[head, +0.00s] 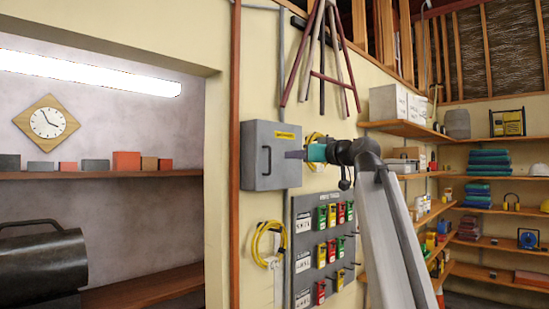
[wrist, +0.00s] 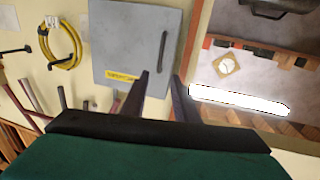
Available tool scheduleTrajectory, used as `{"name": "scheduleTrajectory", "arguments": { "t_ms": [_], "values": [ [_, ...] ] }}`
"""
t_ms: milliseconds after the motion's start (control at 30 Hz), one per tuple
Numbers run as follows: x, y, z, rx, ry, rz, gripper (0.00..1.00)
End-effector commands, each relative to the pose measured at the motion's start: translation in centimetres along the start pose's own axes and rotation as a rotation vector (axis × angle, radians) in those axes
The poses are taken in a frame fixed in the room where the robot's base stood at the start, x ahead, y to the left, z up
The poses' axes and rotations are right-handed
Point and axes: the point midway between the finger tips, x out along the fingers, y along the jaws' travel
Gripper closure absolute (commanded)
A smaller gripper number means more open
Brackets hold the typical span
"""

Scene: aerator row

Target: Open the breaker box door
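The grey breaker box (head: 254,176) is mounted on the cream wall in the head view, with a yellow label near its top. Its door looks shut, and a dark vertical handle (head: 266,160) is on the door's left part. My gripper (head: 288,154) is at the right side of the box, in front of the door. In the wrist view, turned upside down, the box (wrist: 120,45) and handle (wrist: 163,48) show ahead of my gripper (wrist: 161,76). Its two dark fingers are apart with nothing between them. The handle lies beyond the fingertips, in line with the gap.
A lockout board (head: 322,245) with coloured padlocks hangs below the box. A yellow cable coil (head: 267,244) hangs on the wall beside the board. Left of the box is a brown post (head: 235,120) and an open alcove. Laden shelves (head: 490,210) fill the right.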

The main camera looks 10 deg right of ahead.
Motion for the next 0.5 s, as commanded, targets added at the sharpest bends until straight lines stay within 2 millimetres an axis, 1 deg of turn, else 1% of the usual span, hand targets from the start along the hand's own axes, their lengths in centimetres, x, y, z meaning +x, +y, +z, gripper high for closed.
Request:
{"name": "scheduleTrajectory", "arguments": {
  "t_ms": [167,267,500],
  "values": [
    [1.2,0.0,-0.1,0.001,-0.001,-0.001,0.73],
    [2.3,0.1,-0.2,0.001,-0.001,0.0,0.73],
    [5.6,0.1,-0.2,0.002,-0.002,-0.001,0.73]
  ]
}}
